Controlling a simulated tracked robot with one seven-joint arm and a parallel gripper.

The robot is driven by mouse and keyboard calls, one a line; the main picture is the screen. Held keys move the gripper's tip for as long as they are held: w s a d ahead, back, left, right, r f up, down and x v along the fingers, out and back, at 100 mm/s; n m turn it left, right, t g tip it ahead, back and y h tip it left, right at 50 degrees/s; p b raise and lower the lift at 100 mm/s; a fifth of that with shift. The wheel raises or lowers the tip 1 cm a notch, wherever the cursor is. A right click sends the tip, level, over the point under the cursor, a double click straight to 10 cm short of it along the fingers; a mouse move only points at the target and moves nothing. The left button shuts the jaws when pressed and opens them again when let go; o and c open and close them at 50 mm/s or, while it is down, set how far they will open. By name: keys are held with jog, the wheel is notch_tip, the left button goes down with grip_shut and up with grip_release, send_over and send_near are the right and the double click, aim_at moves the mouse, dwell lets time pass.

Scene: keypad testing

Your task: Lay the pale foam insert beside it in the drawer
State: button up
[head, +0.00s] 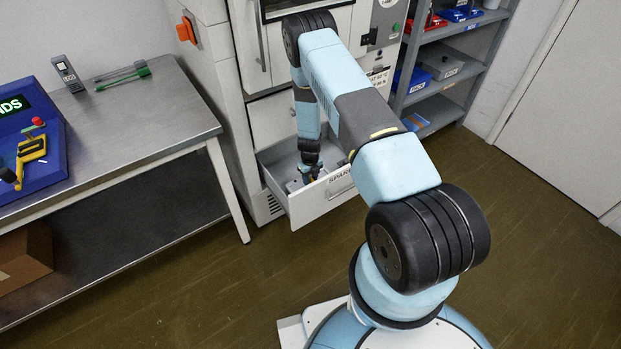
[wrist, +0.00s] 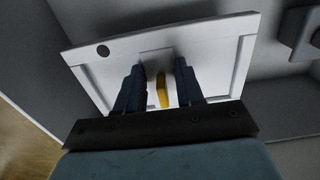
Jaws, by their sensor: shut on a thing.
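In the head view, my gripper (head: 311,172) is low inside the open drawer (head: 322,204). What it holds is too small to make out there. In the wrist view, my gripper (wrist: 160,92) has its two dark blue fingers against a pale, flat, rectangular piece, apparently the foam insert (wrist: 207,62). The piece has a raised border and a dark round spot near one corner. A yellow strip (wrist: 163,89) shows between the fingers. The fingers hide part of the pale piece. I cannot tell whether it touches the drawer floor.
Grey drawer walls surround the pale piece in the wrist view, with a dark block (wrist: 298,28) at the upper right. A metal workbench (head: 150,112) stands to the left and shelves (head: 450,80) to the right. The floor (head: 200,290) before the drawer is clear.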

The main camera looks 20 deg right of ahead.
aim_at(310, 181)
jog(key=shift+f, duration=0.5)
jog(key=o, duration=1.1)
notch_tip(310, 181, up, 13)
jog(key=shift+r, duration=0.1)
